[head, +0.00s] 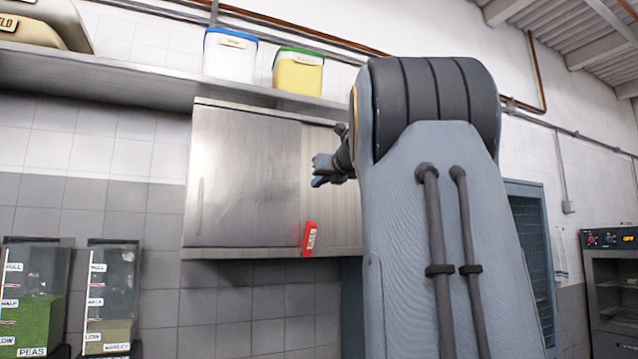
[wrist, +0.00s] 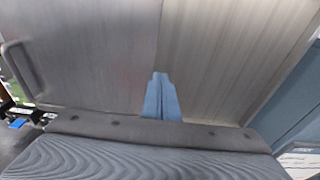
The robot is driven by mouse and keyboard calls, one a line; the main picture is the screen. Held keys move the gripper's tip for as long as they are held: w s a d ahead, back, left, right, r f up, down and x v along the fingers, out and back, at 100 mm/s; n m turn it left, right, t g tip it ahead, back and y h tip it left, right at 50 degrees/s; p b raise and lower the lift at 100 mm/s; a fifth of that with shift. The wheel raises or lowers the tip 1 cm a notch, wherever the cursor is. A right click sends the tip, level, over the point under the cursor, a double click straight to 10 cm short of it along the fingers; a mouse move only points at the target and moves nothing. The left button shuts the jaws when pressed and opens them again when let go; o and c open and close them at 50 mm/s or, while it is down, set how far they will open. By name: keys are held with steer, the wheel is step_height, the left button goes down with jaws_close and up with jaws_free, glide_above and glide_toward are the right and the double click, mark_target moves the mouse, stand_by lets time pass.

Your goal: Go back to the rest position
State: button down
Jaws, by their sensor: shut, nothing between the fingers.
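My gripper (head: 318,181) shows small in the head view, to the left of my large grey arm link. It is in front of the steel wall cabinet (head: 240,170), at about the height of its middle. In the wrist view my gripper's blue fingers (wrist: 160,78) are together with nothing between them. Behind them are the cabinet's flat metal door (wrist: 90,50) and a ribbed lighter panel (wrist: 225,50). I cannot tell the exact gap between the fingertips and the cabinet. My arm link hides the cabinet's right part in the head view.
A red label (head: 310,239) is at the cabinet's lower edge. A shelf (head: 110,80) above holds a blue-lidded bin (head: 230,58) and a green-lidded yellow bin (head: 298,73). Clear dispensers (head: 112,290) stand lower left. An oven (head: 612,285) stands at the right.

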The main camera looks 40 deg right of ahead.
stand_by(0.3)
steer(key=w+a+f+m+b, duration=0.2)
steer(key=w+a+f+m, duration=0.25)
steer(key=f, duration=0.45)
steer(key=w+a+f+m+b, duration=0.1)
steer(key=w+a+f+m, duration=0.4)
steer(key=f, duration=0.4)
steer(key=s+a+f+m+g+b, duration=0.15)
steer(key=a+f+m, duration=0.35)
steer(key=f, duration=0.5)
steer(key=s+a+f+m+g+b, duration=0.1)
steer(key=s+a+f+m+g, duration=0.2)
steer(key=f, duration=0.7)
steer(key=s+a+f+m+g+b, duration=0.1)
steer(key=s+a+f+m, duration=0.1)
steer(key=a+f+m, duration=0.65)
steer(key=s+a+f+m+g+y+b, duration=0.1)
steer(key=s+a+f+m+g, duration=0.1)
steer(key=s+a+f, duration=0.3)
steer(key=s+a+f+m+g+y+b, duration=0.1)
steer(key=s+a+f, duration=0.4)
steer(key=s+f, duration=0.7)
steer(key=s+a+f+m+g+y+b, duration=0.1)
steer(key=s+a+f+m+g+y, duration=0.1)
steer(key=s+a+f+g, duration=0.3)
steer(key=s+a+f+m, duration=0.1)
steer(key=s+f, duration=0.3)
steer(key=f, duration=0.2)
steer(key=shift+f+m+g, duration=0.35)
steer(key=shift+m, duration=0.05)
